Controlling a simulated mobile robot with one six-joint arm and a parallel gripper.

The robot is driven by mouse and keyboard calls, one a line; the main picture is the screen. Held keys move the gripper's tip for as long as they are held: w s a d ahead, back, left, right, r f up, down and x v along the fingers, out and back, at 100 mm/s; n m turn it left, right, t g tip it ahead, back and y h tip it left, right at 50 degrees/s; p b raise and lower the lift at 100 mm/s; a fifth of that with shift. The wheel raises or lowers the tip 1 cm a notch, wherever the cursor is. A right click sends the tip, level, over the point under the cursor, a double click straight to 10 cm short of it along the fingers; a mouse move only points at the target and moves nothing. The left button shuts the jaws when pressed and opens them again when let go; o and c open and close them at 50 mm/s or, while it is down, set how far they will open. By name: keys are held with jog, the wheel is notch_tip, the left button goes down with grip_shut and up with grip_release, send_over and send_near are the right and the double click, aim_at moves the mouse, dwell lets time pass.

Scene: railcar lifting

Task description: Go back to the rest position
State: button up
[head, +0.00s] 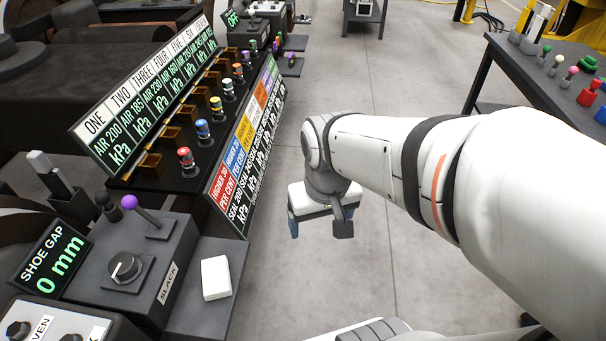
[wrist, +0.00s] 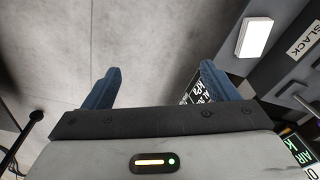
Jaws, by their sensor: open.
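My gripper (wrist: 160,90) is open in the wrist view, its two blue fingers wide apart with only grey floor between them. In the head view my gripper (head: 292,228) hangs at the end of my white arm, over the floor to the right of the console. Its fingertips are mostly hidden there. It touches nothing that I can see. The rest position itself is not marked in either view.
At left stands a console with a panel of kPa readouts (head: 140,110) and a row of coloured knobs. A SLACK box (head: 125,265) with a purple-tipped lever (head: 140,212) and a white block (head: 215,277) are nearer. A dark table (head: 545,75) stands at right. Floor between is clear.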

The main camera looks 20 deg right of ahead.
jog(key=shift+s+d, duration=0.2)
jog(key=shift+d, duration=0.05)
notch_tip(320, 180, up, 22)
jog(key=t+p, duration=0.1)
jog(key=p, duration=1.8)
jog(key=shift+w+f, duration=0.15)
